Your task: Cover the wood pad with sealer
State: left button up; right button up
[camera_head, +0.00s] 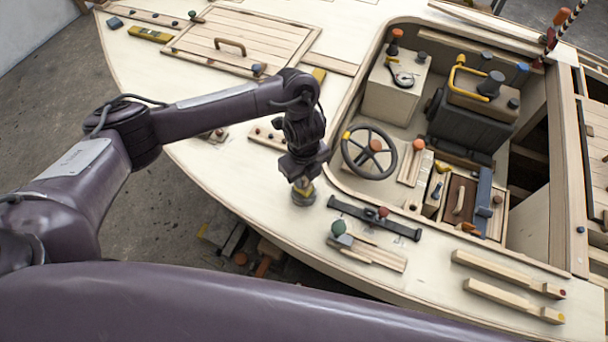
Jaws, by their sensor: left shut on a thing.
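My left arm reaches in from the left over the pale plywood deck (240,170). My left gripper (303,183) points down and is shut on a small yellow-and-grey object (303,197), just left of the steering wheel. The object's lower end is at or just above the deck; I cannot tell whether it touches. Its top is hidden by the fingers. A small light wood piece (375,256) with a green knob lies to the lower right. I cannot tell which wood piece is the pad, and no sealer coat can be made out. My right gripper is not in view.
The steering wheel (369,152) stands in the open cockpit. Two wooden handles (508,273) lie at the lower right. A slatted hatch (240,40) is at the back. The deck's curved edge drops to a concrete floor.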

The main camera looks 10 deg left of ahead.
pick_arm(q)
jog(key=shift+r+p, duration=3.4)
jog(key=shift+r, duration=0.15)
jog(key=shift+f, duration=0.1)
jog(key=shift+w+a+r+n+b, duration=0.25)
jog(key=shift+w+n+b, duration=0.2)
jog(key=shift+n, duration=0.15)
jog(key=a+r+n+b, duration=0.4)
jog(key=r+n+b, duration=0.1)
jog(key=n, duration=0.7)
jog(key=a+r+n+b, duration=0.4)
jog(key=a+n+b, duration=0.1)
jog(key=n, duration=0.8)
jog(key=shift+s+r, duration=0.25)
jog(key=shift+r, duration=0.15)
